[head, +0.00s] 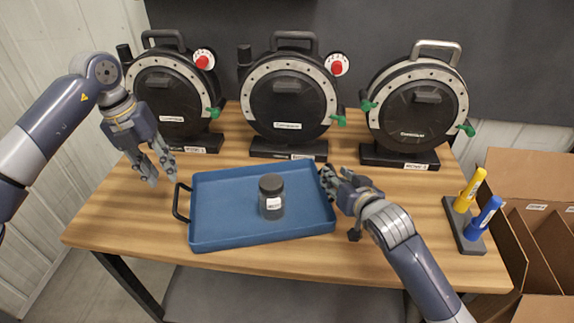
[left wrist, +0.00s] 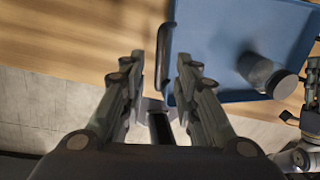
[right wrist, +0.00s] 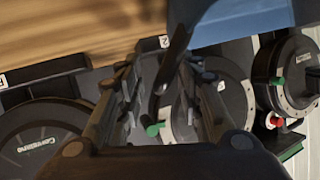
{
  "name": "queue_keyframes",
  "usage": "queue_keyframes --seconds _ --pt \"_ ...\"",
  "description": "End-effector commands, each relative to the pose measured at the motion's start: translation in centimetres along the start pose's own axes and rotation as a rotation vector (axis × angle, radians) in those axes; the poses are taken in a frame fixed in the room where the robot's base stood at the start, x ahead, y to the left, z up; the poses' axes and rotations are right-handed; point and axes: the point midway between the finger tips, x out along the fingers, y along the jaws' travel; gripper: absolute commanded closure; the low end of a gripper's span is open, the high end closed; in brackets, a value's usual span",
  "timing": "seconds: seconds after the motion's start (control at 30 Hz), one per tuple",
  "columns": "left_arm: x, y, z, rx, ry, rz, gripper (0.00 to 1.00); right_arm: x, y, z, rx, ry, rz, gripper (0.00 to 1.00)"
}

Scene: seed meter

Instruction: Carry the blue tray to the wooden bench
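The blue tray (head: 215,230) lies flat on a wooden worktop (head: 100,225), with a dark labelled jar (head: 271,197) standing on it. Its black left handle (head: 180,203) is free. My left gripper (head: 157,168) is open and empty, above and behind that handle. In the left wrist view the handle (left wrist: 163,55) shows between the open fingers (left wrist: 160,62). My right gripper (head: 333,181) is at the tray's right edge, where it hides the right handle in the head view. In the right wrist view its fingers (right wrist: 162,80) look apart, with the dark handle (right wrist: 177,50) between them; contact is unclear.
Three black round seed meters (head: 172,95), (head: 288,103), (head: 415,105) stand on bases along the back. A holder (head: 464,228) with a yellow and a blue marker is at the right edge. A divided cardboard box (head: 535,180) is beyond it. The front left worktop is clear.

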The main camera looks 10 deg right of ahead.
Motion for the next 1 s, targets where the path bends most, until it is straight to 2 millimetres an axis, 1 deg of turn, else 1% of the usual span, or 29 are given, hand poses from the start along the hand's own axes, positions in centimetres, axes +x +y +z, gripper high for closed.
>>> queue_keyframes --seconds 0.03,0.13,0.23,0.37,0.47,0.8,0.9,1.0 --pt "-1.0 0.0 0.1 -0.001 -0.003 0.001 0.71 0.0 0.0 0.0 0.000 0.000 0.000 0.67" --pt "-2.2 0.1 0.0 -0.002 -0.001 0.001 0.71 0.0 0.0 0.0 0.000 0.000 0.000 0.67" --pt "-3.0 0.1 0.0 -0.002 0.000 0.001 0.71 0.0 0.0 0.0 0.000 0.000 0.000 0.67" --pt "-3.2 0.1 0.0 -0.002 0.001 0.001 0.71 -0.7 0.0 0.0 0.001 0.000 -0.001 0.67" --pt "-3.2 0.1 0.0 -0.002 0.001 0.001 0.71 -1.9 0.0 0.1 0.000 0.000 -0.001 0.67" --pt "-3.2 0.1 0.0 -0.001 0.001 0.001 0.71 -8.6 0.0 0.1 0.000 -0.001 -0.001 0.67" --pt "-3.2 0.1 0.0 -0.001 0.001 0.001 0.71 -10.1 0.0 0.1 0.000 -0.001 0.000 0.67" --pt "-3.2 0.1 0.0 -0.001 0.000 0.001 0.71 -11.2 0.0 0.1 0.001 -0.001 0.000 0.67"
